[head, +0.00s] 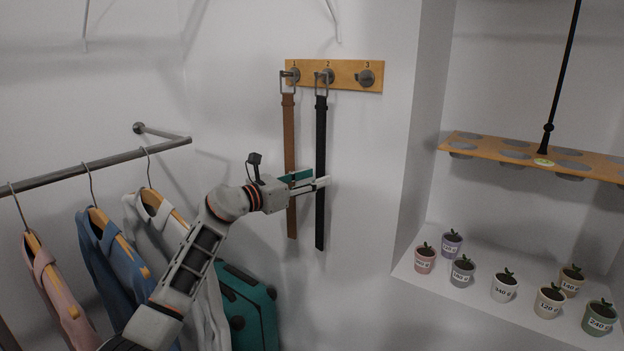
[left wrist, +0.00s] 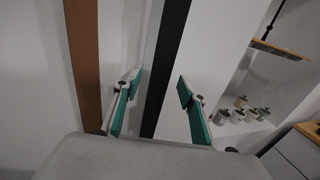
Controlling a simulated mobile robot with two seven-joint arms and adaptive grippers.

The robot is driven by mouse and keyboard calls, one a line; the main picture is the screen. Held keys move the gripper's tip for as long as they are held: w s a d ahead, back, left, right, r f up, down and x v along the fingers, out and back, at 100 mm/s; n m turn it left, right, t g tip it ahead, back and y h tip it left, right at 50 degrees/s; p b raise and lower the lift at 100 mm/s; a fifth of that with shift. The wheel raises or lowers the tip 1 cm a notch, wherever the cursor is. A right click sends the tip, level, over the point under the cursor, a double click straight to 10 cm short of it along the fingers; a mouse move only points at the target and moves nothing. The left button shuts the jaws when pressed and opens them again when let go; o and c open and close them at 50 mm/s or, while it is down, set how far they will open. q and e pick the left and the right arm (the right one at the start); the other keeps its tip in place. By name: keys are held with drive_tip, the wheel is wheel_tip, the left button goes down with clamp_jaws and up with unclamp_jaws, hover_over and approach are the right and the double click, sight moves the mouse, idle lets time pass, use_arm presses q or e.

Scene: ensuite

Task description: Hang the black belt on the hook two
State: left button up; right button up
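The black belt (head: 320,218) hangs straight down, with its metal buckle on hook two (head: 326,76) of the wooden hook board (head: 346,84). My left gripper (head: 315,180) is at the middle of the strap, well below the buckle. In the left wrist view its two fingers (left wrist: 158,98) are spread apart, and the black belt (left wrist: 166,65) shows in the gap between them. Neither finger visibly pinches the strap. My right gripper is in neither view.
A brown belt (head: 290,140) hangs on hook one (head: 293,75), close to the left gripper. Hook three (head: 365,77) is empty. Clothes on a rail (head: 100,163) and a teal suitcase (head: 250,305) are at left; several potted plants (head: 503,288) stand at right.

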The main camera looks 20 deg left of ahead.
use_arm(q)
drive_tip(key=shift+s+a, duration=0.1)
drive_tip(key=v, duration=1.2)
drive_tip(key=s+d+f+n+t+h+p, duration=0.1)
drive_tip(key=s+d+f+n+h, duration=0.1)
drive_tip(key=s+d+f+n, duration=0.55)
drive_tip(key=s+a+f+n+y+p, duration=0.1)
drive_tip(key=s+f+n+y, duration=0.2)
drive_tip(key=s+f+n, duration=0.45)
drive_tip(key=s+f+n+g+y, duration=0.1)
drive_tip(key=s+f+n+y, duration=0.3)
drive_tip(key=f+n, duration=0.65)
drive_tip(key=s+a+f+n+y+p, duration=0.1)
drive_tip(key=s+f+n+y, duration=0.2)
drive_tip(key=s+f+n, duration=0.6)
drive_tip(key=s+d+f+n+g, duration=0.3)
drive_tip(key=s+f+n+g, duration=0.1)
drive_tip(key=s+f, duration=0.6)
drive_tip(key=shift+s+f, duration=0.15)
drive_tip(key=shift+s, duration=0.55)
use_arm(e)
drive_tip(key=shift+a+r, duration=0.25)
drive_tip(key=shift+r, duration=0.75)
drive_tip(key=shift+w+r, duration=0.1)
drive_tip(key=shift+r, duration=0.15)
